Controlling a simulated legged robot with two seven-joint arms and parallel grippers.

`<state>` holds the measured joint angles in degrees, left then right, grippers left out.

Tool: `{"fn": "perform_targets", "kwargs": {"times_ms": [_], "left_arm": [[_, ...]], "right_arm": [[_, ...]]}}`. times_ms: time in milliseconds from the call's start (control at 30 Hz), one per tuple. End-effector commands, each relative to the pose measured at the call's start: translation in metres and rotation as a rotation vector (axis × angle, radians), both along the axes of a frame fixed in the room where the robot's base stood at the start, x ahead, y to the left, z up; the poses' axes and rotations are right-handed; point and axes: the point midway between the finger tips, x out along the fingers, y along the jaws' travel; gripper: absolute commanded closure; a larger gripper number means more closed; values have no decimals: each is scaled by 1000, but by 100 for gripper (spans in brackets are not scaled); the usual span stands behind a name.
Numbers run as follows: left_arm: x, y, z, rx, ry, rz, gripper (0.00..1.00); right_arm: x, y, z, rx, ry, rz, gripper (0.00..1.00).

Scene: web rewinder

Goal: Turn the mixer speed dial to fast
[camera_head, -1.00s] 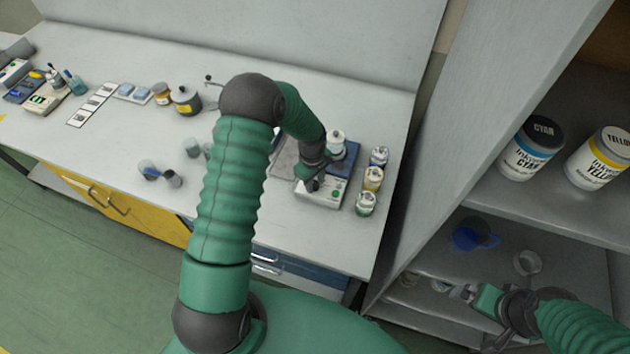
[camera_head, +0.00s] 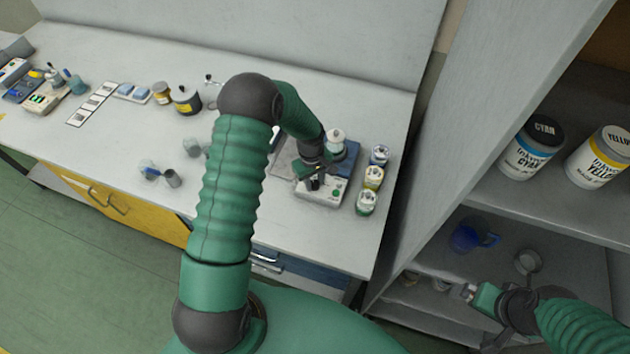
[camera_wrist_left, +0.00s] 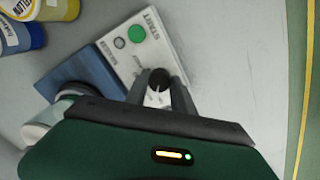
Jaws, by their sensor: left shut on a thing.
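The mixer (camera_head: 345,155) is a blue and white box near the right end of the bench, with a white-lidded jar (camera_head: 335,137) on it. Its white front panel carries a green button (camera_wrist_left: 137,34) and a grey button (camera_wrist_left: 120,42). The black speed dial (camera_wrist_left: 159,79) sits lower on the panel in the left wrist view. My left gripper (camera_head: 314,184) is over the panel, its fingers shut on the dial from both sides. The dial's markings are too small or hidden to read. My right gripper (camera_head: 470,292) is by the shelf at lower right; its jaws are unclear.
Several small ink jars (camera_head: 373,178) stand close to the mixer's right side. A tall shelf unit (camera_head: 440,180) rises right of the bench, holding large ink pots and a blue jug (camera_head: 472,237). Cups (camera_head: 172,178) stand left of my arm. The bench front is mostly clear.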

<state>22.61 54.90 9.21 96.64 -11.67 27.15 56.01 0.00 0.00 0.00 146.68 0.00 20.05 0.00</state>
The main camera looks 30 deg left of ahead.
Motion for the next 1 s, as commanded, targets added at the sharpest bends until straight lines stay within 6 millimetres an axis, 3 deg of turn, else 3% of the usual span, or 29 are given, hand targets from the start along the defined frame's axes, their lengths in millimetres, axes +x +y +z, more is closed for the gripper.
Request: {"fn": "perform_targets", "kwargs": {"times_ms": [1000], "left_arm": [[8,4,4,11,-14,-958,100]], "right_arm": [[0,0,0,0,0,0,0]]}}
